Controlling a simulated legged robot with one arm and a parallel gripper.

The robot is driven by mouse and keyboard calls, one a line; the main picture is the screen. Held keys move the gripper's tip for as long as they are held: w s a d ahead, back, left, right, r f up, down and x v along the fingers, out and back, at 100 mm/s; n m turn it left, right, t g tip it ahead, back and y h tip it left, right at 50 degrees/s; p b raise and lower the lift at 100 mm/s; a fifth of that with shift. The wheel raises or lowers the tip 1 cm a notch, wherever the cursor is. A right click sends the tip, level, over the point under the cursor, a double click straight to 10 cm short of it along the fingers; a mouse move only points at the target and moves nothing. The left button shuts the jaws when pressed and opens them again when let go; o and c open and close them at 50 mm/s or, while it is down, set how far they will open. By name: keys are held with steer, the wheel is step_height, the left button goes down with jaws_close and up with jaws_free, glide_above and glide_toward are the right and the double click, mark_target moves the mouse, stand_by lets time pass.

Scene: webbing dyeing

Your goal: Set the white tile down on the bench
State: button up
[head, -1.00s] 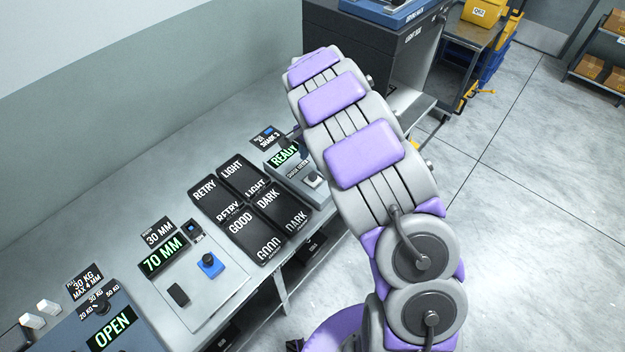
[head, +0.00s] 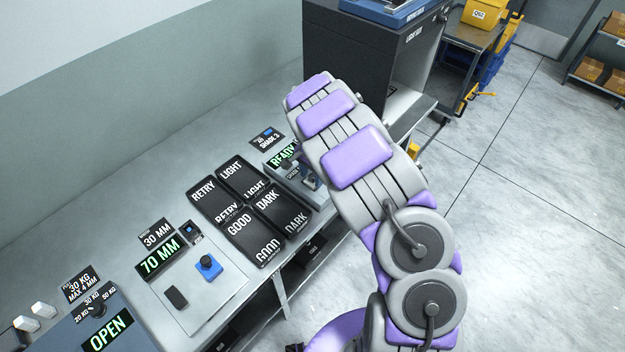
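I cannot make out the white tile in the head view. My arm rises from the lower right and bends down over the bench (head: 110,215), and its far end is mostly hidden behind its own links. Small dark parts at the arm's left edge, over the meter with the green READY display (head: 281,157), may belong to my gripper (head: 298,165). Its fingers are too hidden and small to show whether they are open or hold anything.
Black trays marked RETRY, LIGHT, GOOD and DARK (head: 240,207) lie left of the meter. A 70 MM panel with a blue knob (head: 208,266) and an OPEN unit (head: 108,330) stand nearer. A dark light box (head: 345,55) stands behind. Bare bench lies along the wall.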

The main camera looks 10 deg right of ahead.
jaws_close()
stand_by(0.4)
